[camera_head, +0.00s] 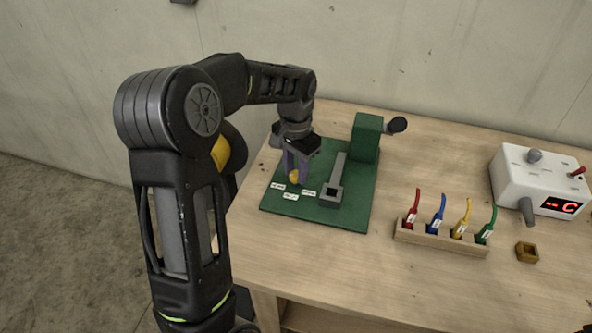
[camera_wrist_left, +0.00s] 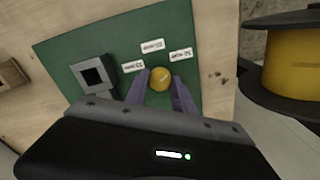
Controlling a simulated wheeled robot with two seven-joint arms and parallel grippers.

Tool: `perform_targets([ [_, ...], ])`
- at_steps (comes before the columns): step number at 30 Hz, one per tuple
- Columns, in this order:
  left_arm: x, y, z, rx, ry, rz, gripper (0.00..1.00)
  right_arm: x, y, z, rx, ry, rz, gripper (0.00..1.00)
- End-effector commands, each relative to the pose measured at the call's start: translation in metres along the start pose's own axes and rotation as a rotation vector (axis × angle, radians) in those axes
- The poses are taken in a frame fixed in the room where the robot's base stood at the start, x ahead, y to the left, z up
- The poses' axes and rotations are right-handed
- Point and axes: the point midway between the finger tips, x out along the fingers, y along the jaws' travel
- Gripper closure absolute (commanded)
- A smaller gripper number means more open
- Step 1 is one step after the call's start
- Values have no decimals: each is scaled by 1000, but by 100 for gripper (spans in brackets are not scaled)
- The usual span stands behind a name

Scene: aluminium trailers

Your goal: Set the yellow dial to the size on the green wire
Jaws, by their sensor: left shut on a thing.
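The yellow dial (camera_head: 294,177) sits on the green base plate (camera_head: 345,217) of the press, near its front left, with three white labels (camera_head: 291,196) around it. My left gripper (camera_head: 296,176) points down over the dial. In the left wrist view its two purple fingers (camera_wrist_left: 161,88) are on either side of the dial (camera_wrist_left: 161,77), shut on it. A pale mark shows on the dial face; the label text is too small to read. The green wire (camera_head: 486,226) stands in the right end of a wooden rack, with a small white tag that I cannot read.
The wooden rack (camera_head: 440,244) also holds red, blue and yellow wires. A grey die block (camera_head: 331,194) and green upright (camera_head: 367,138) stand beside the dial. A white box (camera_head: 540,180) with a red display and a small brown block (camera_head: 527,252) are at the right.

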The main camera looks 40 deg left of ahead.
Motion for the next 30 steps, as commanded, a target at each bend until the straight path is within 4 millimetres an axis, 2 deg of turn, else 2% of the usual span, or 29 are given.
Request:
perform_targets([
  [7,-1,0,-1,64,3,-1,100,1,0,0,0,0,0,64],
  [19,-1,0,-1,70,3,-2,100,1,0,0,0,0,0,64],
  [20,-1,0,-1,70,3,-2,67,1,0,0,0,0,0,64],
  [27,0,0,0,70,1,-1,48,1,0,0,0,0,0,64],
  [30,0,0,0,70,1,-1,48,1,0,0,0,0,0,64],
])
